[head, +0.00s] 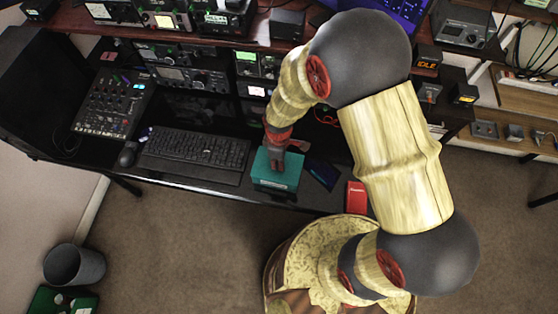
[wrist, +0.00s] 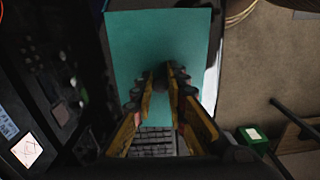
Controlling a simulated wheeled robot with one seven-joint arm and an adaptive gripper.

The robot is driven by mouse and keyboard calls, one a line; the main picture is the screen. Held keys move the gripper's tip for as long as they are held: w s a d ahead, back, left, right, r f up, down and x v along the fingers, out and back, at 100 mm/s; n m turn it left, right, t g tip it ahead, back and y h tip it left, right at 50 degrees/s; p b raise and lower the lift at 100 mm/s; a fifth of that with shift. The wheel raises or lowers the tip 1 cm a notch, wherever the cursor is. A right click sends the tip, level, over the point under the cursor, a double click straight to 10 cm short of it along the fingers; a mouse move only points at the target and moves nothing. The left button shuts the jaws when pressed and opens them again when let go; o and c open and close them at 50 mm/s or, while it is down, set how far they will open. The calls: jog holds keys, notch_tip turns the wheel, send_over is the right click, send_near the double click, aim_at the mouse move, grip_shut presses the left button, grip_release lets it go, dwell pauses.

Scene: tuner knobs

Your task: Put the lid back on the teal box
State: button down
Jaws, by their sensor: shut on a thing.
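The teal box (head: 274,186) sits near the front edge of the black desk. Its teal lid (head: 289,168) shows as a flat top over the box. In the wrist view the lid (wrist: 158,35) is a broad teal panel below the fingers. My gripper (head: 276,165) points down at the middle of the lid. In the wrist view my gripper (wrist: 163,78) has its fingertips close together, shut on the lid's small dark knob, which the fingers mostly hide. I cannot tell whether the lid rests fully on the rim or is slightly above it.
A keyboard (head: 195,151) and mouse (head: 127,154) lie left of the box. A dark flat item (head: 322,173) and a red box (head: 356,197) are to its right. Radio gear (head: 178,68) stands behind. The desk's front edge is close to the box.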

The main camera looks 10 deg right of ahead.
jog(key=c, duration=1.7)
grip_release()
notch_tip(320, 180, up, 12)
